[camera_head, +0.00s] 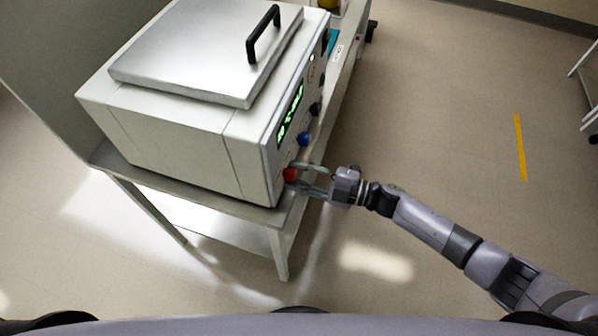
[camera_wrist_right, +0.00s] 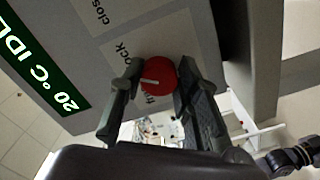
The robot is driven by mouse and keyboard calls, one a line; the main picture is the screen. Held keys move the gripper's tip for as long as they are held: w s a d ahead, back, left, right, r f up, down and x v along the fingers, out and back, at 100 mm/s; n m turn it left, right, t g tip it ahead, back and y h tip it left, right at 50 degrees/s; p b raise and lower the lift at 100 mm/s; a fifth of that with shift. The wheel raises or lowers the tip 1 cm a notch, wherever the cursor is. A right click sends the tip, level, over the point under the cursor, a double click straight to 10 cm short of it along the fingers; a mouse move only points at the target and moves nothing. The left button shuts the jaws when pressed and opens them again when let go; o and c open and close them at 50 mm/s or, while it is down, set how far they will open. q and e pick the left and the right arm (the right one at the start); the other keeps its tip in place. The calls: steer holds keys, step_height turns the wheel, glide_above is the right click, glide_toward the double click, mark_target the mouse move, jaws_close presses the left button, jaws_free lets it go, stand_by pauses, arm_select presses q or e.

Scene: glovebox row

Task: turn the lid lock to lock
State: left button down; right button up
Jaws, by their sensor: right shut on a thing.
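The red lid lock knob (camera_head: 290,174) is on the front panel of a white lidded machine (camera_head: 180,140), near the panel's lower end. My right gripper (camera_head: 299,180) reaches in from the right and is shut on this knob. In the right wrist view, the fingers stand on both sides of the red knob (camera_wrist_right: 159,81). A short white mark on it lies about level in that picture. The label beside it is partly hidden, with "ock" readable. The lid (camera_head: 205,50) lies flat on top. My left gripper is not in view.
The machine stands on a grey table (camera_head: 240,208). A blue knob (camera_head: 305,139) and a dark knob (camera_head: 315,109) are farther up the panel. The green display (camera_wrist_right: 35,62) reads 20 °C IDLE. The floor on the right is clear around a yellow strip (camera_head: 520,147).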

steer(key=shift+m, duration=0.9)
steer(key=o, duration=1.1)
steer(key=shift+o, duration=0.2)
steer(key=v, duration=1.2)
